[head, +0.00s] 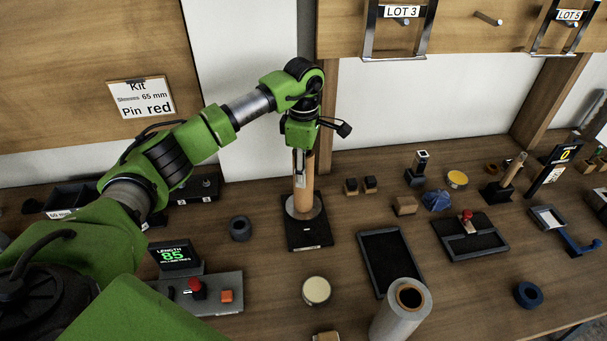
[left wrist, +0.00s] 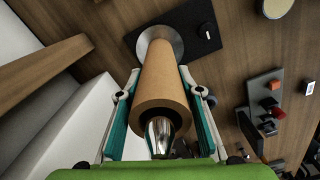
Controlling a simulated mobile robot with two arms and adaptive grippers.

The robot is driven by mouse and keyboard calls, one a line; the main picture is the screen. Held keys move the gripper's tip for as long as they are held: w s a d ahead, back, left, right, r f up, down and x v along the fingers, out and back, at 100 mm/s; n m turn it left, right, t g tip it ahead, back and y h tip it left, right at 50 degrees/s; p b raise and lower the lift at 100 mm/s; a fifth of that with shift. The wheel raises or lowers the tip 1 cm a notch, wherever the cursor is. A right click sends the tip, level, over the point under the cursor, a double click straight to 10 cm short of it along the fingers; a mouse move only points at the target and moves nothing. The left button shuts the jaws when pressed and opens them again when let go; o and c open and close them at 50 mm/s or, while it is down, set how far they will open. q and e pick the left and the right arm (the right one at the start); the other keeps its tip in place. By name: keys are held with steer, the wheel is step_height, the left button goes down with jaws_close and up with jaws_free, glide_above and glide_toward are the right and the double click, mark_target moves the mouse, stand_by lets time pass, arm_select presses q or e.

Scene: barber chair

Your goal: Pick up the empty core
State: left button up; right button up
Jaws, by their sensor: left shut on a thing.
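The empty core (head: 304,187) is a bare brown cardboard tube. It stands upright on the round metal plate (head: 290,211) of a black stand (head: 308,234) in the head view. My left gripper (head: 301,160) comes down from above and is shut on the core's upper part. In the left wrist view the core (left wrist: 158,80) runs between the two teal-padded fingers (left wrist: 158,125), and a shiny metal rod tip (left wrist: 160,135) shows inside its open end. The core's far end appears at the round plate; I cannot tell whether it touches. My right gripper is not in view.
A display reading 85 (head: 173,254) and a grey button box (head: 212,292) stand at the left front. A black tray (head: 391,262) and a wrapped roll (head: 401,312) stand right of the stand. A wooden post (head: 327,115) rises behind.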

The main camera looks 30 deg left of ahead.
arm_select(q)
step_height(320, 180, up, 13)
steer(key=b, duration=0.2)
steer(key=shift+w+b, duration=0.1)
steer(key=shift+b, duration=0.25)
step_height(320, 180, up, 15)
steer(key=p, duration=0.2)
